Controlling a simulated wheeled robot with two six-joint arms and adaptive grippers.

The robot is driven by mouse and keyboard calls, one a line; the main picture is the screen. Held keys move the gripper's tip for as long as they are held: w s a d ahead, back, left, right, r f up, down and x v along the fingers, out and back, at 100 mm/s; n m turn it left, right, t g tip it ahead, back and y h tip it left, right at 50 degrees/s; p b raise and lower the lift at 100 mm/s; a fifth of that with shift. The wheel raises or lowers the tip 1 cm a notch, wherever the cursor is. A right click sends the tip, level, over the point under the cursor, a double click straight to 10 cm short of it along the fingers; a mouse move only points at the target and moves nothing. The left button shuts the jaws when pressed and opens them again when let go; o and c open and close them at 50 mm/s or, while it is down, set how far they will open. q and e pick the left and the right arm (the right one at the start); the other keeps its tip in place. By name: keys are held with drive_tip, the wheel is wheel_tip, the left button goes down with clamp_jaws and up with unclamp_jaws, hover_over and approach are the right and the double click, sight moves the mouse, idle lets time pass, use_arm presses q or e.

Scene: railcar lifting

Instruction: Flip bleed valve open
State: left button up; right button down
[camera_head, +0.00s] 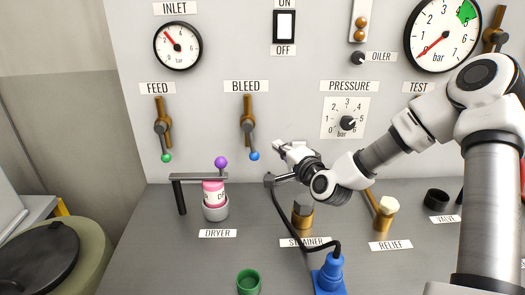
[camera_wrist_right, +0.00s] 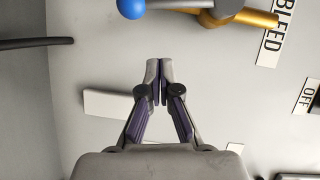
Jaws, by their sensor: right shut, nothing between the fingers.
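The bleed valve (camera_head: 248,113) is a brass fitting on the grey panel under the BLEED label (camera_head: 246,87). Its grey handle hangs downward and ends in a blue knob (camera_head: 254,155). In the right wrist view the blue knob (camera_wrist_right: 131,8) is at the top edge, with the brass body (camera_wrist_right: 255,18) to its right. My right gripper (camera_head: 278,146) is to the right of the blue knob and apart from it. In the right wrist view its fingertips (camera_wrist_right: 159,68) are together and empty, below the knob in the picture. My left gripper is not in view.
The feed valve (camera_head: 162,123) with a green knob hangs to the left. The dryer (camera_head: 215,205) with a purple-knobbed bar (camera_head: 200,177) stands below on the bench. A blue plug (camera_head: 329,275) with a black cable, the strainer (camera_head: 303,214) and a green cup (camera_head: 248,282) are near my right arm.

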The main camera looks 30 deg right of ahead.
sight(255, 151)
drive_tip(key=shift+w+r, duration=0.1)
drive_tip(key=shift+w, duration=0.8)
drive_tip(key=a, duration=0.2)
drive_tip(key=w+a, duration=0.1)
drive_tip(key=shift+a+f+p, duration=0.3)
drive_tip(key=shift+f, duration=0.05)
drive_tip(key=shift+s, duration=0.1)
drive_tip(key=b, duration=0.2)
drive_tip(key=a+f+m+b, duration=0.1)
drive_tip(key=b, duration=0.1)
drive_tip(key=shift+w+a+f+t, duration=0.15)
drive_tip(key=shift+w+t, duration=0.2)
drive_tip(key=shift+t, duration=0.05)
drive_tip(key=shift+r+b, duration=0.25)
drive_tip(key=shift+b, duration=0.05)
